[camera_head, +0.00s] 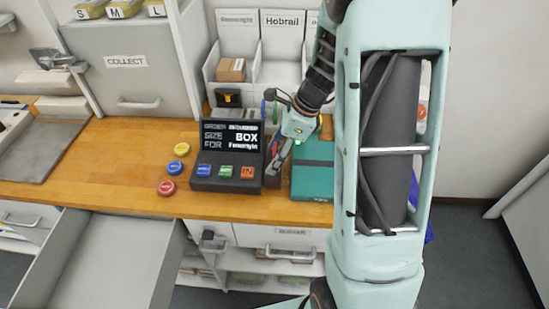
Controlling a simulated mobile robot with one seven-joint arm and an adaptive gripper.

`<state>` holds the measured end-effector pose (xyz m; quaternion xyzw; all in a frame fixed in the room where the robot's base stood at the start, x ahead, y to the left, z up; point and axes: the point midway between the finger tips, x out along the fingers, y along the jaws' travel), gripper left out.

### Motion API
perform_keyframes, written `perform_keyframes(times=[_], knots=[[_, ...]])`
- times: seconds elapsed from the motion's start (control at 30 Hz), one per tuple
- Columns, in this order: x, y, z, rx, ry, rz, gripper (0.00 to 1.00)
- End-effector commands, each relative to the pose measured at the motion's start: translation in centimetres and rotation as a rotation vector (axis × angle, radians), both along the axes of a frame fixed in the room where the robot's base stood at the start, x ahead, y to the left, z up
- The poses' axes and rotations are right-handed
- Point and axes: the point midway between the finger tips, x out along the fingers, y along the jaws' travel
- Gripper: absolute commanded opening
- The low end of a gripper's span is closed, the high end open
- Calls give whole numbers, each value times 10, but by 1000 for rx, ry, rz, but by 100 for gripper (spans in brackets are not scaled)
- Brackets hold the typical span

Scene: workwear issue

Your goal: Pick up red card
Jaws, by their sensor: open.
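My gripper (276,163) points down at the right end of the black order console, its dark fingers open. It is above a small dark holder (272,181) between the console and a teal box or folder (312,168). A small reddish patch shows among the fingers; I cannot tell whether it is a card. No red card can be made out clearly. The fingers and arm hide part of that spot.
The console (228,184) has a lit screen and blue, green and orange-red buttons. Yellow, blue and red discs (166,188) lie to its left on the wooden counter (110,160). An open grey drawer (110,262) juts out at lower left. White bins (283,72) stand behind.

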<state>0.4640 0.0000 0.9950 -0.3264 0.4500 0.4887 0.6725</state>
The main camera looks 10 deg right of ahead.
Motion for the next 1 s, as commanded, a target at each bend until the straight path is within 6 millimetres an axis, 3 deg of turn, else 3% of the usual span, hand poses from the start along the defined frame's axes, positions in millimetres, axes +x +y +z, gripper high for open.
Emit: perform_keyframes(times=[0.2, 0.53, 1.0], knots=[[0, 0, -1, 0, -1, 0, 59], [0, 0, 0, 0, 0, 0, 23], [0, 0, 9, 0, -1, 0, 22]])
